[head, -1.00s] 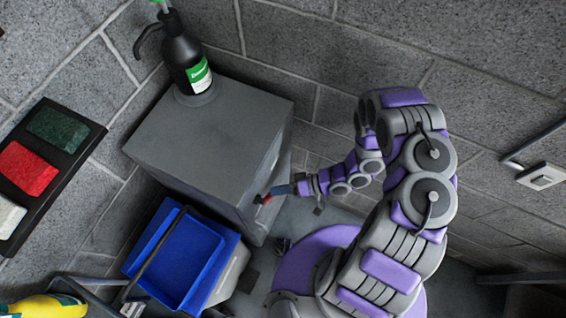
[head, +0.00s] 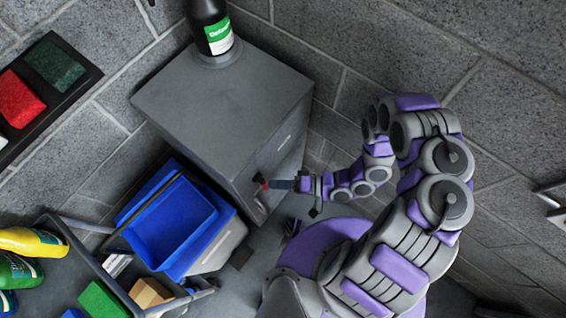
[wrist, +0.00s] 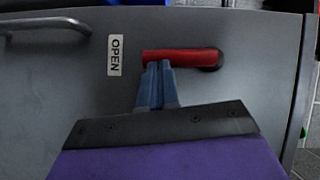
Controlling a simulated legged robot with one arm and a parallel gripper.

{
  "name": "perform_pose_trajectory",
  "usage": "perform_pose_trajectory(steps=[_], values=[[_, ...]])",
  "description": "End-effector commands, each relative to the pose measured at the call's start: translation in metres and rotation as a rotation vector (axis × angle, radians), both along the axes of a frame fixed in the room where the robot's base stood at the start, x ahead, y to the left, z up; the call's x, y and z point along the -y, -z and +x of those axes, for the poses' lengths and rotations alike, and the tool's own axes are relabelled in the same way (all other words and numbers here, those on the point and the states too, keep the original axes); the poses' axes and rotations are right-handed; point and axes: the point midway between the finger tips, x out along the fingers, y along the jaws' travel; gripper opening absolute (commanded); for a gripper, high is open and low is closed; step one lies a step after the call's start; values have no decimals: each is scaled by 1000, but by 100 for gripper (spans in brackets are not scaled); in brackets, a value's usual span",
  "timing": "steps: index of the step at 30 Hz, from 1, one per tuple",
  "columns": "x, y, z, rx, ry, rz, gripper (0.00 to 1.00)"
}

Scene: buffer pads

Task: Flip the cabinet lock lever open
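The grey cabinet (head: 215,105) stands against the wall. Its front carries the red lock lever (head: 261,181), which also shows in the wrist view (wrist: 190,56). There the lever lies level, its right end at a dark round pivot and its left end beside an "OPEN" label (wrist: 114,56). My gripper (head: 274,184) is at the cabinet front by the lever. In the wrist view its blue fingers (wrist: 157,66) are closed together, tips overlapping the lower edge of the lever's left end. I see no gap between them. I cannot tell whether they press on it.
A metal handle (wrist: 50,24) is left of the label. A dark bottle (head: 211,28) stands on the cabinet. A blue bucket (head: 172,225) and a cart (head: 75,250) with bottles and sponges stand left of the cabinet front. A rack of coloured pads (head: 88,72) hangs on the wall.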

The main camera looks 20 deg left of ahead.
Motion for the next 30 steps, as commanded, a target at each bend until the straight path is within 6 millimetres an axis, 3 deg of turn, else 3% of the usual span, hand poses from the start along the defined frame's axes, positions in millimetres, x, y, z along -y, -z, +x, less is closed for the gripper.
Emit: perform_pose_trajectory(steps=[20,30], values=[[0,2,7,7,13,3,0],[42,-3,12,8,9,8,0]])
